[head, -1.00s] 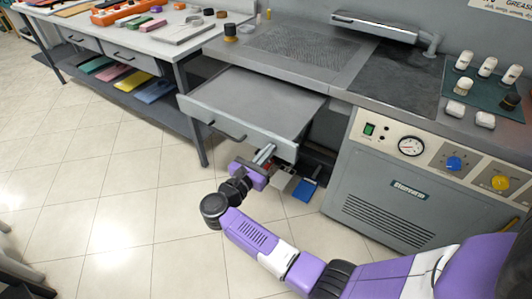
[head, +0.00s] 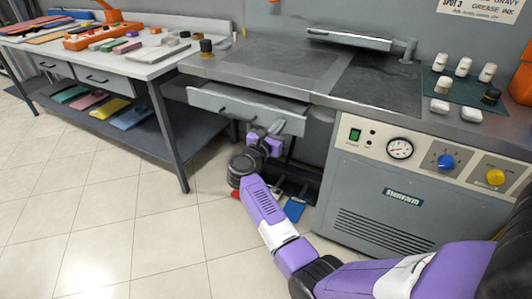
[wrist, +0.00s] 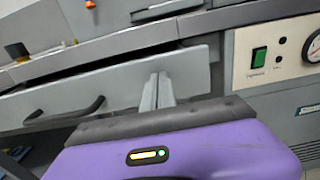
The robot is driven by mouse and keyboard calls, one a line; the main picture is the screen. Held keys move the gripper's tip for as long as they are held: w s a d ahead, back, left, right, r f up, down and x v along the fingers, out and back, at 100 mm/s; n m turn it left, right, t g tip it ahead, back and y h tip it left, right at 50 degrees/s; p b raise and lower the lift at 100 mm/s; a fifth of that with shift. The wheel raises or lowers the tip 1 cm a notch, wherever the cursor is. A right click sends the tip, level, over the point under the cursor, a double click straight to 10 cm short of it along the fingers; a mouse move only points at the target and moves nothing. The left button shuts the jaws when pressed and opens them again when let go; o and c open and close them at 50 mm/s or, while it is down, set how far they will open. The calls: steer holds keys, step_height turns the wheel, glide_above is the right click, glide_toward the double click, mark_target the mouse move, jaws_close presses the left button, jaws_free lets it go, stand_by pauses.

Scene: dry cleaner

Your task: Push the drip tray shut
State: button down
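The drip tray (head: 225,102) is a grey drawer under the steel worktop, with a dark handle on its front. It stands a little way out; a narrow strip of its inside shows behind the front panel in the head view. In the wrist view its front panel (wrist: 125,88) runs across the picture, with the handle at the left. My gripper (head: 276,127) is at the right part of the panel, right of the handle. In the wrist view its fingers (wrist: 158,80) are together, empty, with the tips at the panel; contact looks likely.
The worktop (head: 270,55) overhangs the tray. Right of it is a grey cabinet (head: 400,215) with a gauge and knobs. A side table (head: 150,70) with drawers stands left. A blue object (head: 294,211) lies low under my arm. Tiled floor in front is clear.

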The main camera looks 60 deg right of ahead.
mark_target(293, 108)
steer(key=d+b, duration=0.2)
steer(key=d, duration=0.3)
steer(key=d+b, duration=0.2)
steer(key=d, duration=0.3)
steer(key=shift+w+d+f, duration=0.15)
steer(key=shift+d, duration=0.1)
steer(key=shift+d+r, duration=0.25)
steer(key=shift+d, duration=0.05)
steer(key=shift+d+r, duration=0.1)
